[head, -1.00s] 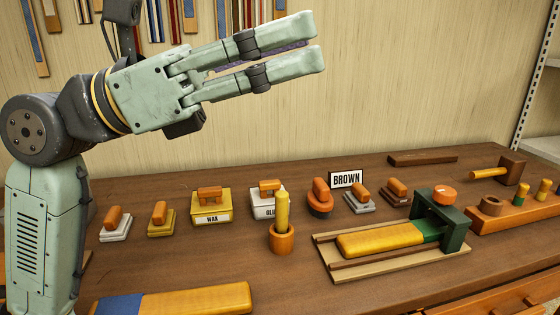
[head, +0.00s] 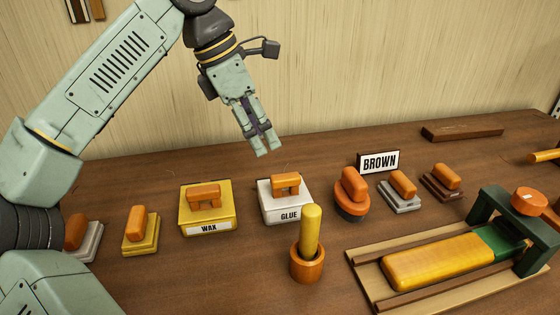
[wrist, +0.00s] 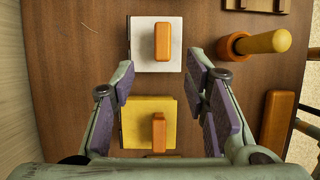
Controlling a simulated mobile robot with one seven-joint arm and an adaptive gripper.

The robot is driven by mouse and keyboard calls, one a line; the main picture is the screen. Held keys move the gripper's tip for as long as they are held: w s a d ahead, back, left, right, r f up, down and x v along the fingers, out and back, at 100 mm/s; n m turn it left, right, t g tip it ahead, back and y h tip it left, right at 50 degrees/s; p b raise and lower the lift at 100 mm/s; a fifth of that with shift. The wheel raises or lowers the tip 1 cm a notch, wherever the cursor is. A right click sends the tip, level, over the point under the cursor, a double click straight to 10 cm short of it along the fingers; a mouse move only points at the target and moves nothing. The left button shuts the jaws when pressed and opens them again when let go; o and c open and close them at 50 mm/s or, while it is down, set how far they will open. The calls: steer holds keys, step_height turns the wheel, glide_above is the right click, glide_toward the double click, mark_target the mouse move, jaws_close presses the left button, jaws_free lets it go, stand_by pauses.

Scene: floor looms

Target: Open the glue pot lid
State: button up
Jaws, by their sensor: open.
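The glue pot (head: 286,206) is a white square box labelled GLUE, its white lid with an orange handle (head: 286,182) lying closed on top. In the wrist view the glue pot (wrist: 146,58) is at the upper middle, beyond the fingertips, with its orange handle (wrist: 162,42).
The WAX box (head: 222,222) stands just left of the glue pot. An orange cup with a yellow stick (head: 308,262) stands close in front of the glue pot. An orange-handled round tool (head: 352,196) and the BROWN sign (head: 378,162) are to the right. The wall is behind.

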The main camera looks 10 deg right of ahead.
mark_target(285, 176)
steer(key=x, duration=1)
steer(key=shift+s+d+f+p, duration=0.15)
steer(key=shift+s+d+p, duration=0.1)
steer(key=shift+p, duration=0.1)
jaws_close()
stand_by(0.3)
